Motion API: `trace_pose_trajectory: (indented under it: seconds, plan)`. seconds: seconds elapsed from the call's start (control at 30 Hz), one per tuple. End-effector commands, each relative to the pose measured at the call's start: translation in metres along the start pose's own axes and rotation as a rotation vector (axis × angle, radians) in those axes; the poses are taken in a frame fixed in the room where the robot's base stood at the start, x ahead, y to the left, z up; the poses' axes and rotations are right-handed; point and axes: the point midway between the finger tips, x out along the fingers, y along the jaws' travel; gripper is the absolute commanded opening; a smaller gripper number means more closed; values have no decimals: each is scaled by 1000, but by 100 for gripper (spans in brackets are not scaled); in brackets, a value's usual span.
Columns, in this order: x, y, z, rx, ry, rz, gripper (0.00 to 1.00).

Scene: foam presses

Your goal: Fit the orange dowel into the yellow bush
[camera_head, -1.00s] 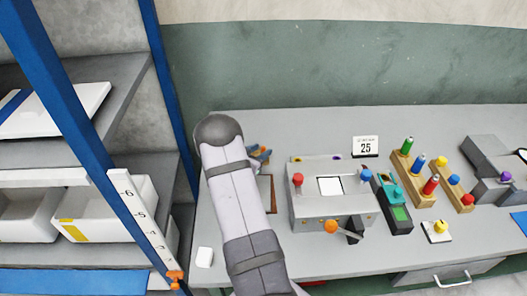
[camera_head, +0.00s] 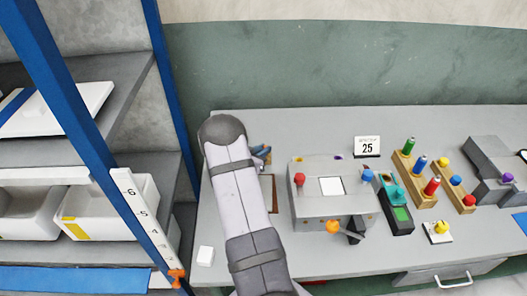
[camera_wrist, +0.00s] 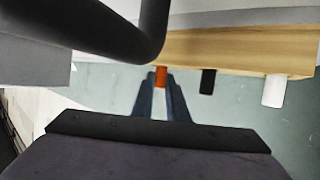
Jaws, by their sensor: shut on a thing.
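The orange dowel (camera_wrist: 160,76) shows in the wrist view between the fingertips of my gripper (camera_wrist: 160,86), which is shut on it. The far end of the dowel meets the edge of a wooden block (camera_wrist: 220,48); I cannot tell whether it is still seated there. My arm covers most of the gripper's area in the head view. I cannot pick out the yellow bush with certainty. A small yellow spot (camera_head: 298,159) lies at the back edge of the grey press (camera_head: 305,210), too small to make out.
A black peg (camera_wrist: 208,80) and a white peg (camera_wrist: 273,90) stick out of the same wooden block. On the bench, a teal-and-black device (camera_head: 398,210) and wooden racks with coloured pegs (camera_head: 415,178) stand right of the press. A blue-framed shelf (camera_head: 165,85) stands at the left.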

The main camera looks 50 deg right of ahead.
Motion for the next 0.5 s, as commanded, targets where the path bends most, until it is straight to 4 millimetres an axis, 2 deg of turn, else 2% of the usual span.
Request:
trace_pose_trajectory:
  seconds: [0.27,0.5]
  plan:
    - [-6,-1,-15,2,3,-1,0]
    - [-15,-1,-38,3,4,-1,0]
